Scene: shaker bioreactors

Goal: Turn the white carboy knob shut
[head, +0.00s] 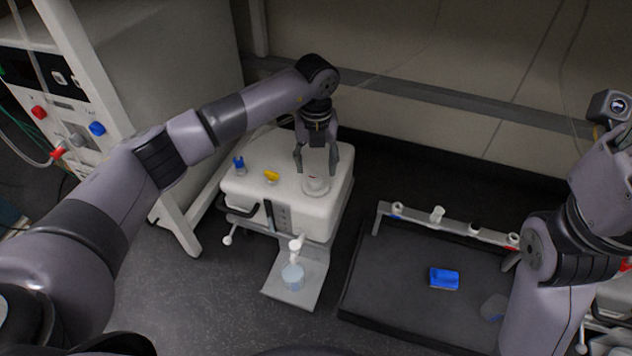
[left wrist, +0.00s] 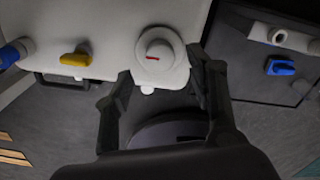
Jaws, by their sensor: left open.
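The white carboy (head: 335,205) is a boxy tank on the floor. A round white knob (head: 316,187) with a short red mark sits on its top, near the right end. The knob also shows in the left wrist view (left wrist: 157,46), seen from above, its red mark lying sideways. My left gripper (head: 316,170) points down over the knob with its fingers spread. In the left wrist view the fingers (left wrist: 160,72) show below the knob, with nothing between them. Whether a finger touches the knob is unclear. My right arm is at the right; its gripper is out of view.
A blue fitting (head: 239,165) and a yellow handle (head: 271,176) stand on the carboy's top. To the right is a dark tray (head: 390,275) with a blue block (head: 444,278). A cabinet stands at left.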

